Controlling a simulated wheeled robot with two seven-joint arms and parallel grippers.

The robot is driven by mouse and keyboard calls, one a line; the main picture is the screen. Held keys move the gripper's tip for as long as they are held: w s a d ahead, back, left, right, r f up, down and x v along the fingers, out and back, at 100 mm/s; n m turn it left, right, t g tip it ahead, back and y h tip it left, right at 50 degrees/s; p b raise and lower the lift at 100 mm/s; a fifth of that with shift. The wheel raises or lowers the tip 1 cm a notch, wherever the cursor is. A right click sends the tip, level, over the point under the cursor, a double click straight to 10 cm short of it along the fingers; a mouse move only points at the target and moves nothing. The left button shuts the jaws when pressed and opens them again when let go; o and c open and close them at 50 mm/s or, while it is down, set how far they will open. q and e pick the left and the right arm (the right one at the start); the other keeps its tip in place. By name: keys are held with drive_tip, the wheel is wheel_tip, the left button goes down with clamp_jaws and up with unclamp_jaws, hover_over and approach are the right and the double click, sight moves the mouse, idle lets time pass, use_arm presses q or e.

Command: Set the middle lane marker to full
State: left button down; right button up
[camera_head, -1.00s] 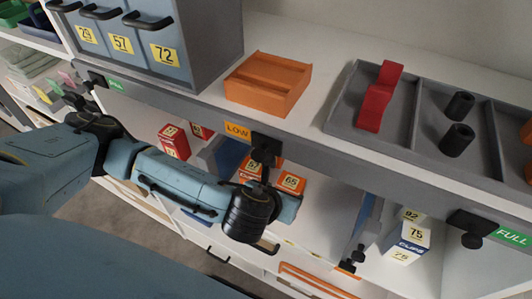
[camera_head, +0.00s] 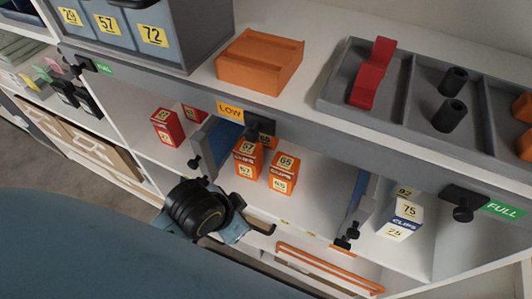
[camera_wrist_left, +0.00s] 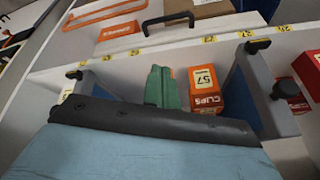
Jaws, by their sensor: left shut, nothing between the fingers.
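The middle lane marker is a black slider with a knob (camera_head: 262,128) on the grey shelf rail. It sits at the right of an orange LOW label (camera_head: 230,108), which is uncovered. My left gripper (camera_head: 236,226) is below the rail, low in front of the lower shelf, apart from the marker; its fingertips are hard to make out there. In the left wrist view its green fingers (camera_wrist_left: 162,72) are shut together and empty, beside an orange CLIPS box (camera_wrist_left: 204,90). The marker is not clearly seen in that view. My right gripper is not in view.
The left marker (camera_head: 84,63) and right marker (camera_head: 463,208) show green FULL labels. Orange boxes (camera_head: 283,172) stand under the middle marker between lane dividers (camera_head: 213,143). An orange tray (camera_head: 260,62) and a grey tray (camera_head: 334,92) rest above. A drawer handle (camera_head: 262,229) sticks out below.

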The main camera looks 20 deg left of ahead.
use_arm(q)
drive_tip(key=s+a+f+n+g, duration=0.1)
drive_tip(key=s+a+f, duration=0.15)
drive_tip(key=f, duration=0.65)
drive_tip(key=s+a+f+n+g, duration=0.1)
drive_tip(key=s+f, duration=0.2)
drive_tip(key=f, duration=0.6)
drive_tip(key=s+a+f+n, duration=0.1)
drive_tip(key=s+f, duration=0.2)
drive_tip(key=f, duration=0.7)
drive_tip(key=s+a+f+g+y, duration=0.1)
drive_tip(key=s+a+f, duration=0.2)
drive_tip(key=s+f, duration=0.8)
drive_tip(key=s, duration=0.3)
drive_tip(key=shift+s, duration=0.25)
drive_tip(key=shift+f, duration=0.1)
